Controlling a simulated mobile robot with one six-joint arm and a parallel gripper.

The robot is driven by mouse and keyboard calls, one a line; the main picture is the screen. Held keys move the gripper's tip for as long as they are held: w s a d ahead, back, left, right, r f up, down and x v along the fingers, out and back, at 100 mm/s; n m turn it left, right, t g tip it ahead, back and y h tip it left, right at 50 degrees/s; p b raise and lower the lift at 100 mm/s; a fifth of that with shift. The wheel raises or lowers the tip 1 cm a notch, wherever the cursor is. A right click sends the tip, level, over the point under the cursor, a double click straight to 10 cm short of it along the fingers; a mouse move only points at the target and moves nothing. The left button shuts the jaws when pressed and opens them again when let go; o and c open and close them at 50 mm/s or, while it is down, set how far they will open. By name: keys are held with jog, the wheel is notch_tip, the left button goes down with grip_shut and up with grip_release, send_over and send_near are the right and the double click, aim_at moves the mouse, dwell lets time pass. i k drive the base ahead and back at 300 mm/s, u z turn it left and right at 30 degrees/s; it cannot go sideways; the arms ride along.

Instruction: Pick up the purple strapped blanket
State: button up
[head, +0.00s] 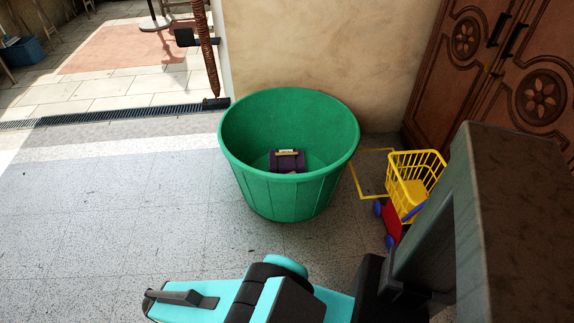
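The purple strapped blanket (287,162) is a small dark purple bundle with a pale strap or handle along its top. It lies inside a large round green tub (274,195), low down near the tub's front inner wall. The tub's front rim hides the bundle's lower part. I cannot make out my gripper's fingers in the head view, and nothing is touching the blanket.
A yellow toy cart (414,178) with red and blue parts stands right of the tub. A carved wooden door (470,62) and a large dark grey frame (500,190) are at the right. Cyan and black parts fill the bottom. Open tiled floor (110,205) lies left.

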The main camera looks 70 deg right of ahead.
aim_at(287, 160)
jog(key=z, duration=0.25)
jog(key=i, duration=1.8)
jog(key=z, duration=0.6)
jog(key=i, duration=0.85)
jog(key=z, duration=0.9)
jog(key=i, duration=0.55)
jog(key=z, duration=0.65)
jog(key=i, duration=0.55)
jog(key=z, duration=0.3)
